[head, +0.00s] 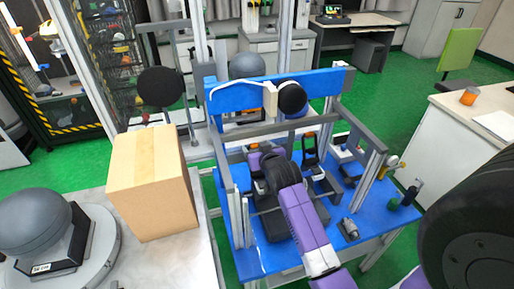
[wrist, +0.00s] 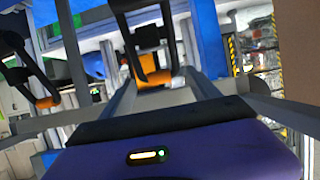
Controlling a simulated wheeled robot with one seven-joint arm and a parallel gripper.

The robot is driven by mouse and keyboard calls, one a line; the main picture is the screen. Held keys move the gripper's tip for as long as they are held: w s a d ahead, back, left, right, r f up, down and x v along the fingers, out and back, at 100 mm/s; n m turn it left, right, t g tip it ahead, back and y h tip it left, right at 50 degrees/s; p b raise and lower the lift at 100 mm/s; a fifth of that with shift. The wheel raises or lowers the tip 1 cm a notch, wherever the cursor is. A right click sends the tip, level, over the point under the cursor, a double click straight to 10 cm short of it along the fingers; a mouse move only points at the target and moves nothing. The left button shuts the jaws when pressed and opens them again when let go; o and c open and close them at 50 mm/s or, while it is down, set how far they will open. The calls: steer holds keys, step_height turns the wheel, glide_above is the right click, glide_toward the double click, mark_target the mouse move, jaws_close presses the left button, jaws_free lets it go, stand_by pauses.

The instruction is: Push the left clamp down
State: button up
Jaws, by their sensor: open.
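The drop tower's blue base (head: 275,255) carries two dark clamps with orange tips. The right clamp (head: 310,152) stands upright and clear in the head view. The left clamp's orange tip (head: 253,147) shows just beyond my gripper (head: 257,160), which hides much of that clamp. In the wrist view, which appears upside down, the left clamp (wrist: 146,38) is ahead near the middle, and the right clamp (wrist: 28,72) is at the left. My gripper's purple body (wrist: 175,155) fills the bottom there. It is open and empty; its fingertips are hard to make out, and I cannot tell whether it touches the clamp.
Grey rails (head: 292,127) and posts of the tower surround my arm closely. A blue crossbeam (head: 235,95) with a black round part (head: 291,98) is above. A cardboard box (head: 150,185) and a grey ball (head: 30,222) are on the left table.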

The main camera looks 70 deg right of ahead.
steer(key=shift+c, duration=0.4)
jaws_close()
steer(key=shift+a+f+b, duration=0.1)
steer(key=shift+f+b, duration=0.05)
steer(key=shift+b, duration=0.25)
